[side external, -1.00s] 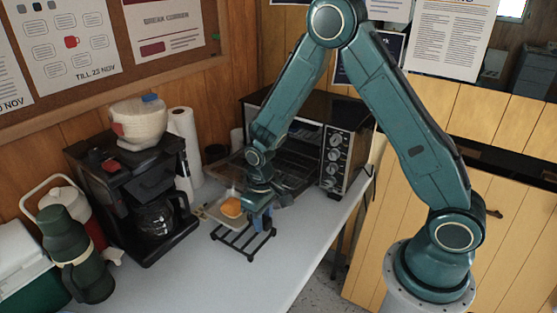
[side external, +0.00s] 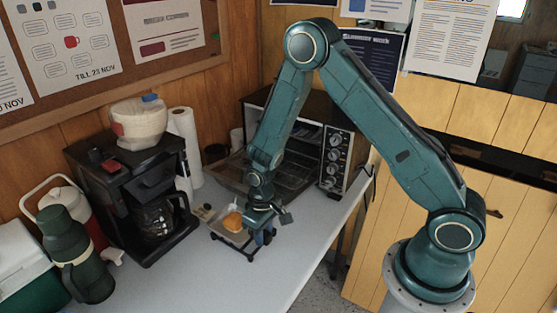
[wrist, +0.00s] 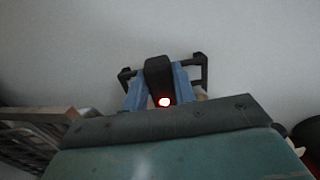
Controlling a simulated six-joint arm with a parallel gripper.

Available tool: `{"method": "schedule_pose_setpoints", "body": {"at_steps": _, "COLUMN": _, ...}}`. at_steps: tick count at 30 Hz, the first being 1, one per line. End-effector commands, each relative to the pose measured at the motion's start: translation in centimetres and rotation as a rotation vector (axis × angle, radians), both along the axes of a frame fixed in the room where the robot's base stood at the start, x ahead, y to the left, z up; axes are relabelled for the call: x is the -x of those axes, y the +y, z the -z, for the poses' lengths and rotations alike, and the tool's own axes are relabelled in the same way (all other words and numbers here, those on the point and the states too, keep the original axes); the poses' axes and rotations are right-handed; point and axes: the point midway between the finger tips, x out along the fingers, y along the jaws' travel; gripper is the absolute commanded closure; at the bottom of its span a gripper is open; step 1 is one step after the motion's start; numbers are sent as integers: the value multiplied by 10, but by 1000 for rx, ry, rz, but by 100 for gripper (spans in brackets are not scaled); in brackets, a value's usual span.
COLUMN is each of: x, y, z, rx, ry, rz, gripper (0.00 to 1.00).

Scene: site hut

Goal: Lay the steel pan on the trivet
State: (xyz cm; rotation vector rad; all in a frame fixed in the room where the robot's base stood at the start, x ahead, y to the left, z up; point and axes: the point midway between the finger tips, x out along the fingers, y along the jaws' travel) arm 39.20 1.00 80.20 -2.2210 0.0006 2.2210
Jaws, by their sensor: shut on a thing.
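The steel pan (side external: 222,233) is a shallow grey tray with an orange-brown bun-like item (side external: 233,222) on it. In the side view it is over the black wire trivet (side external: 248,256) and covers most of it. I cannot tell whether the pan touches the bars. My gripper (side external: 264,236) is at the pan's right side, its blue fingers pointing down and shut on the pan, apparently by its handle. In the wrist view the blue fingers (wrist: 158,88) close around a dark block, with trivet bars (wrist: 204,70) behind. The pan's body is hidden there.
A toaster oven (side external: 337,160) stands behind with its door (side external: 230,172) lowered. A coffee maker (side external: 120,185), paper towel roll (side external: 186,140) and green flask (side external: 75,250) stand to the left. The front of the white table (side external: 190,285) is clear.

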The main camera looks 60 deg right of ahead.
Motion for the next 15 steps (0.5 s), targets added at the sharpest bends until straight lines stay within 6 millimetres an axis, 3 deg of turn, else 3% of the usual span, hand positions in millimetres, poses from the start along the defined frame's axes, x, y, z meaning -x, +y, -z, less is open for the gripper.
{"method": "schedule_pose_setpoints", "body": {"at_steps": 10, "x": 0, "y": 0, "z": 2, "rx": 0, "ry": -1, "rz": 0, "gripper": 100}}
{"method": "schedule_pose_setpoints", "body": {"at_steps": 11, "x": 0, "y": 0, "z": 2, "rx": 0, "ry": 0, "rz": 0, "gripper": 71}}
{"method": "schedule_pose_setpoints", "body": {"at_steps": 14, "x": 0, "y": 0, "z": 2, "rx": 0, "ry": -1, "rz": 0, "gripper": 52}}
{"method": "schedule_pose_setpoints", "body": {"at_steps": 15, "x": 0, "y": 0, "z": 2, "rx": 0, "ry": -1, "rz": 0, "gripper": 51}}
